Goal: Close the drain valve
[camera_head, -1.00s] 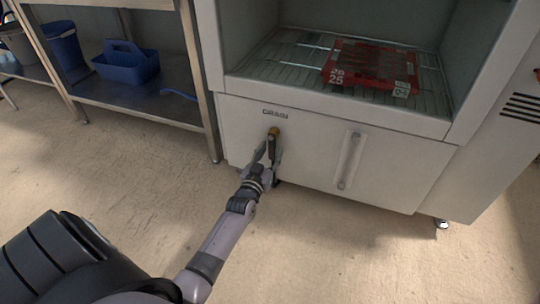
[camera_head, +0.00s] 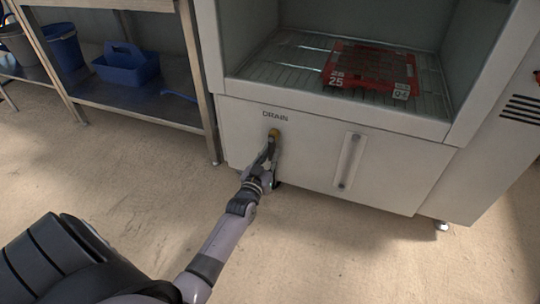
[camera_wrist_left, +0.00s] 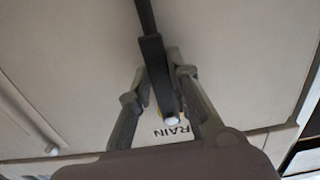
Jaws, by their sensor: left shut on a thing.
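The drain valve has a brass-yellow body (camera_head: 274,133) on the white cabinet front, just below the "DRAIN" lettering (camera_head: 275,116). Its dark lever (camera_wrist_left: 155,60) runs away from the lettering in the left wrist view, so it hangs downward. My left gripper (camera_head: 268,158) is at the valve, just below the brass body. In the left wrist view the left gripper (camera_wrist_left: 162,78) has a finger on each side of the lever and is shut on it. My right gripper is not in view.
A vertical sight tube (camera_head: 349,160) is on the panel right of the valve. A red tray (camera_head: 328,77) lies on the wire rack above. A metal shelf (camera_head: 195,70) with a blue caddy (camera_head: 125,66) stands at left. The floor in front is clear.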

